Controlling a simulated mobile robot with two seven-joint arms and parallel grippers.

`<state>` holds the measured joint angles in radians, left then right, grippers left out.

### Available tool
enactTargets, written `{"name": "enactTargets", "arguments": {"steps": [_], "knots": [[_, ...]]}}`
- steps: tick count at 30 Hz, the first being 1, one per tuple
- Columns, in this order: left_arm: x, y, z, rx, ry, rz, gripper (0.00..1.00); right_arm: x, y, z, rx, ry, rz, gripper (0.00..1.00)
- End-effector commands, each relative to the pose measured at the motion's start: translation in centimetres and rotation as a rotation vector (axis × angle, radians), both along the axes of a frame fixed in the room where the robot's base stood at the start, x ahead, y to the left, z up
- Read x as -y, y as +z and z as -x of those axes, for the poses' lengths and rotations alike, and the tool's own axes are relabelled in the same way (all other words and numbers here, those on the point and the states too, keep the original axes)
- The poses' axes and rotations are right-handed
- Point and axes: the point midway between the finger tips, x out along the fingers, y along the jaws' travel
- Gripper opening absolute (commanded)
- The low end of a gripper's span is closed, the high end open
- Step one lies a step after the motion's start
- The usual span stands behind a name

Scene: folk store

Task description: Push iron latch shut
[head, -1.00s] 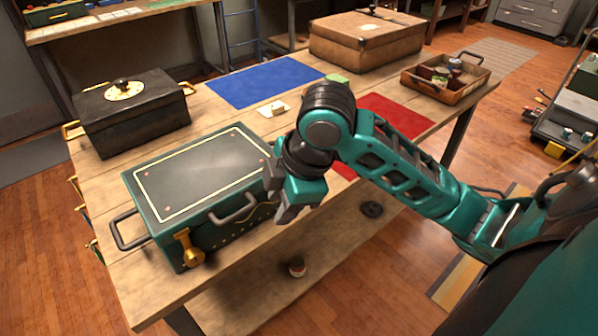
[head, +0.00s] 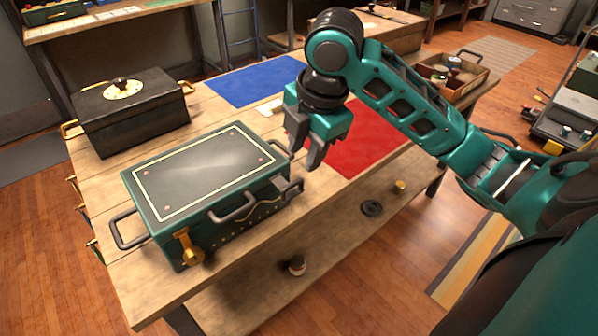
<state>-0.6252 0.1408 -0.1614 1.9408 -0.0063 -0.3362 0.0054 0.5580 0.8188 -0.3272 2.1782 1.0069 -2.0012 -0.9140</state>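The green chest (head: 205,177) stands shut on the wooden table, with a dark lid panel edged by a pale line. A dark iron latch (head: 289,191) sits at the right end of its front. I cannot tell its exact angle. A brass latch (head: 187,247) hangs at the left end of the front. My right gripper (head: 306,160) points down, above and just right of the chest's right end, apart from the iron latch. Its two fingers show, but their gap is unclear. It holds nothing I can see. My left gripper is out of view.
A black chest (head: 130,113) stands behind the green one. A blue mat (head: 252,82) and a red mat (head: 365,145) lie on the table. A brown case (head: 395,36) and a tray (head: 478,84) are at the back. Small items rest on the shelf below.

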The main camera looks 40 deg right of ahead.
Motion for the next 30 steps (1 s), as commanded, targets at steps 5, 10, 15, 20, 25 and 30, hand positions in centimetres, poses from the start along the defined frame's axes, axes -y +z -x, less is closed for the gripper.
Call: {"name": "enactTargets", "arguments": {"steps": [5, 10, 15, 20, 25, 30], "knots": [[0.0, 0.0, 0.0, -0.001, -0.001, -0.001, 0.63, -0.3, -3.1, -0.7, -0.004, 0.001, -0.008, 0.37], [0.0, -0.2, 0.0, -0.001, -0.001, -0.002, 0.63, -0.2, -5.3, -1.2, -0.003, -0.002, -0.004, 0.37], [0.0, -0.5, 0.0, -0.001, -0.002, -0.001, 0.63, -0.1, -6.8, -1.7, -0.001, -0.002, -0.001, 0.37], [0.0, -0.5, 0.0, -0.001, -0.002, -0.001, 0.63, -0.1, -7.1, -1.8, 0.001, -0.001, 0.000, 0.37], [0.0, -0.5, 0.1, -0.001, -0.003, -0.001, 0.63, -0.1, -7.1, -1.8, 0.001, -0.001, 0.000, 0.37], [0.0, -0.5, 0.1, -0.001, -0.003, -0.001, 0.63, -0.1, -7.0, -1.8, 0.001, -0.001, 0.000, 0.23]]}}
